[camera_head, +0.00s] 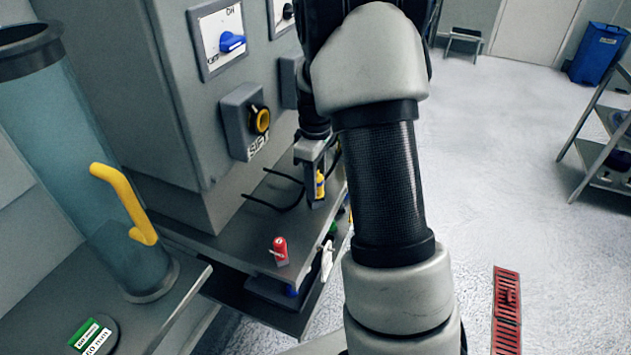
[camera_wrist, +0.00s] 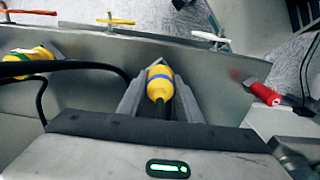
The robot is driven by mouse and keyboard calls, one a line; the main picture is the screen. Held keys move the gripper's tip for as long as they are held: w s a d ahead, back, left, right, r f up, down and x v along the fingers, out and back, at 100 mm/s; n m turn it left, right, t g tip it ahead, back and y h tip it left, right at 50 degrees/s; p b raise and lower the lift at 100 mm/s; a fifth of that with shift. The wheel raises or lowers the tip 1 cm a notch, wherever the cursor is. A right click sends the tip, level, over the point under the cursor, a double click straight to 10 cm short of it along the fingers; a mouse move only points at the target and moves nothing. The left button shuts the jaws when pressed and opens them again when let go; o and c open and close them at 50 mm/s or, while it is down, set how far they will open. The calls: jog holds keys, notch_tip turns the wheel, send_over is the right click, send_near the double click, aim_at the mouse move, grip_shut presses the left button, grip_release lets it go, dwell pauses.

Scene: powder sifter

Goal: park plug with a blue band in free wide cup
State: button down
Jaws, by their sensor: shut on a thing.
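My gripper (camera_head: 316,198) is low over the metal shelf, beside the cabinet base. In the wrist view my gripper (camera_wrist: 157,86) is shut on a yellow plug with a blue band (camera_wrist: 157,73); one grey finger lies on each side, and a dark cable runs back from the plug. In the head view the yellow plug (camera_head: 320,184) shows between the fingers. I cannot tell whether it touches anything below. I cannot make out a free wide cup in either view.
A red plug-like piece (camera_head: 280,248) stands on the shelf (camera_head: 225,243); it also shows in the wrist view (camera_wrist: 265,93). Another yellow piece (camera_wrist: 30,62) lies at the left of the wrist view. Black cables (camera_head: 275,205) loop from the cabinet. Coloured parts line the shelf's outer edge.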

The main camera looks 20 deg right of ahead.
jog(key=shift+f+b, duration=0.3)
jog(key=shift+f, duration=0.25)
jog(key=c, duration=1.2)
grip_release()
notch_tip(320, 180, up, 18)
jog(key=f+p, duration=0.1)
jog(key=p, duration=0.2)
jog(key=s+a+r+m+t, duration=0.2)
jog(key=s+a+r+m, duration=0.3)
jog(key=s+r, duration=0.4)
jog(key=s+a+f+m+t, duration=0.1)
jog(key=s+a+m+t, duration=0.15)
jog(key=s, duration=0.45)
jog(key=s+a+f+m+t, duration=0.1)
jog(key=s+a, duration=0.2)
jog(key=s, duration=0.4)
jog(key=shift+m, duration=0.25)
jog(key=r+p, duration=0.6)
jog(key=p, duration=0.1)
jog(key=r+p, duration=0.6)
jog(key=r, duration=0.1)
jog(key=shift+d+r+p, duration=0.2)
jog(key=shift+r+p, duration=0.1)
jog(key=shift+p, duration=0.1)
